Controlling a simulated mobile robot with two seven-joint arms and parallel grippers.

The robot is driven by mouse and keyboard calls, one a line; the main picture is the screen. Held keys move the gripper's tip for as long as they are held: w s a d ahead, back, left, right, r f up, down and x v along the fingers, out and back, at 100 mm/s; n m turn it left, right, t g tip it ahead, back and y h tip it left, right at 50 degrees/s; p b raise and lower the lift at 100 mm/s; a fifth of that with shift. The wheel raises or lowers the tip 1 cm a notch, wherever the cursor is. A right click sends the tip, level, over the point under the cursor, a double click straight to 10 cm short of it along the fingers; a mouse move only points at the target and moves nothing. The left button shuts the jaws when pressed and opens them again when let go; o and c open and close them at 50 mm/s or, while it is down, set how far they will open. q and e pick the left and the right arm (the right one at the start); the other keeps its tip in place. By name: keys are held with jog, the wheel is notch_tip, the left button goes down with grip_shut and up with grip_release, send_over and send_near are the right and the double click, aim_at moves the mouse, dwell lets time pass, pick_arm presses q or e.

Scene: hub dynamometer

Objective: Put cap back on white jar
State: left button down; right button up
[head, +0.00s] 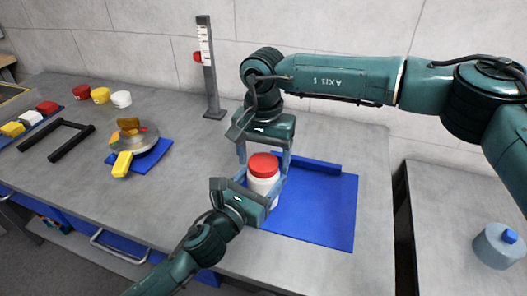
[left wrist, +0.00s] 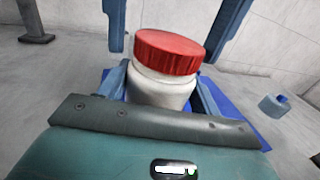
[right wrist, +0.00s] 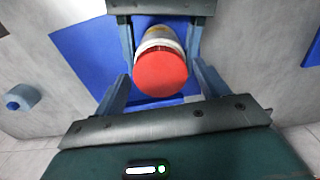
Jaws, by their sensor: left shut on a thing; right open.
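The white jar (head: 263,186) stands upright at the left edge of the blue mat (head: 325,215). The red cap (head: 263,165) sits on top of the jar; a white band shows just under it in the left wrist view (left wrist: 168,52). I cannot tell whether it is threaded tight. My left gripper (head: 258,193) comes in low from the front left and is shut on the jar body (left wrist: 158,90). My right gripper (head: 264,158) points down from above, open, with its fingers on either side of the cap (right wrist: 160,74). Gaps show between its fingers and the cap.
A grey post with a scale (head: 210,75) stands behind to the left. A round metal device (head: 138,142) with yellow parts, a black frame (head: 57,140) and red, yellow and white caps (head: 100,95) are further left. A grey canister (head: 499,246) is on the right table.

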jog(key=c, duration=1)
jog(key=m, duration=2.7)
jog(key=shift+m, duration=0.3)
jog(key=o, duration=1.1)
